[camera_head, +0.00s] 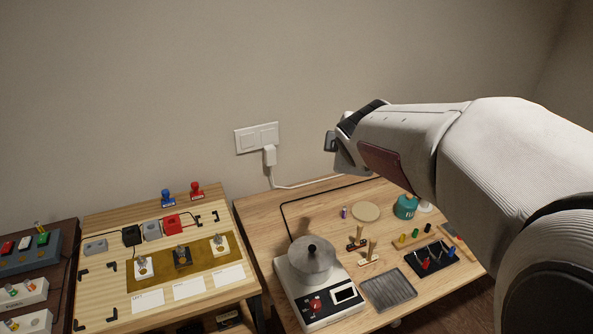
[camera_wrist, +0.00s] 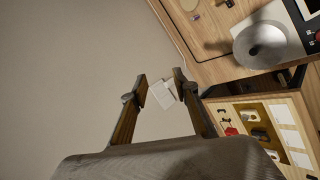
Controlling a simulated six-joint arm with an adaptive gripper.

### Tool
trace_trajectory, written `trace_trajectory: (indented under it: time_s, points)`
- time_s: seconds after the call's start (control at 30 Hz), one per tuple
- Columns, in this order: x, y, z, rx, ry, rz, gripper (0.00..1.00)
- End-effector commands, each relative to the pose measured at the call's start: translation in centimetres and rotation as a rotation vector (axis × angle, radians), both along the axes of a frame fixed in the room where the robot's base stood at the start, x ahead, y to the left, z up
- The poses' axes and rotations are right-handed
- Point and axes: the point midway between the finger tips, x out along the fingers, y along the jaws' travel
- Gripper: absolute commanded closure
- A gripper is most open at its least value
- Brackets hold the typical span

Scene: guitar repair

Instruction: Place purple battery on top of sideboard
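A small purple battery (camera_head: 344,212) stands upright on the right light-wood table (camera_head: 262,213), left of a round tan disc. In the wrist view a tiny dark shape near the table edge may be it, too small to be sure. My gripper (camera_wrist: 160,76) is open, with nothing between its fingers, and faces the wall and a white outlet plug. In the head view my arm reaches in from the right; its fingers are hidden there. Several furniture tops show: this table, a left light-wood one (camera_head: 100,234) and a dark one (camera_head: 68,238). I cannot tell which is the sideboard.
A silver pot on a scale (camera_head: 312,262), a tan disc (camera_head: 365,211), a teal jar (camera_head: 405,207), a grey tray (camera_head: 388,289) and a black tool mat (camera_head: 432,258) stand on the right table. A wall outlet (camera_head: 257,137) has a cable. Stamps (camera_head: 196,190) stand on the left table.

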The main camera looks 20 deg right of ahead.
Motion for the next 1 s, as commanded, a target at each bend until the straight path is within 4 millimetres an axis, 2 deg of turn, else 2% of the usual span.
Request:
trace_trajectory:
  time_s: [0.2,0.57,0.8,1.0]
  points:
    - [4.3,-3.4,-0.9,-0.193,0.028,0.151,0.71]
    - [10.3,-8.2,-3.6,-0.503,0.077,0.423,0.71]
    - [13.4,-11.0,-6.7,-0.695,0.102,0.611,0.71]
    - [15.2,-13.0,-9.8,-0.847,0.113,0.77,0.71]
